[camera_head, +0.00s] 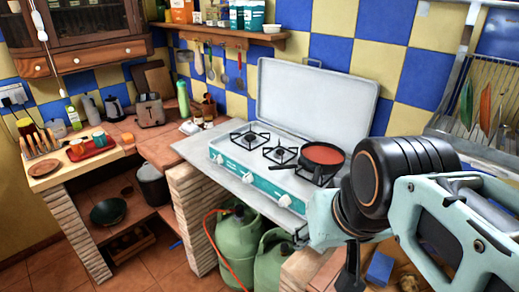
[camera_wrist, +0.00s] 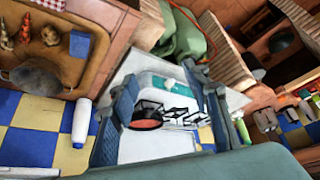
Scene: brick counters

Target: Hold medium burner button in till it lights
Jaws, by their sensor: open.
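A white gas stove (camera_head: 230,178) with a teal front panel stands on the counter, its lid raised. Three white knobs show on the front: left (camera_head: 219,158), middle (camera_head: 247,178) and right (camera_head: 285,200). No label tells which is for the medium burner. No flame shows at the left burner (camera_head: 249,138) or middle burner (camera_head: 281,154). A red pan (camera_head: 322,154) covers the right burner. In the wrist view, my gripper (camera_wrist: 163,82) is open, its fingers spread either side of the stove front, apart from it and empty. In the head view, my arm largely hides the gripper.
Green gas bottles (camera_head: 233,235) with an orange hose stand under the counter. A sink and dish rack (camera_head: 492,95) are at the right. Bottles and a tray (camera_head: 90,148) sit on the left counter.

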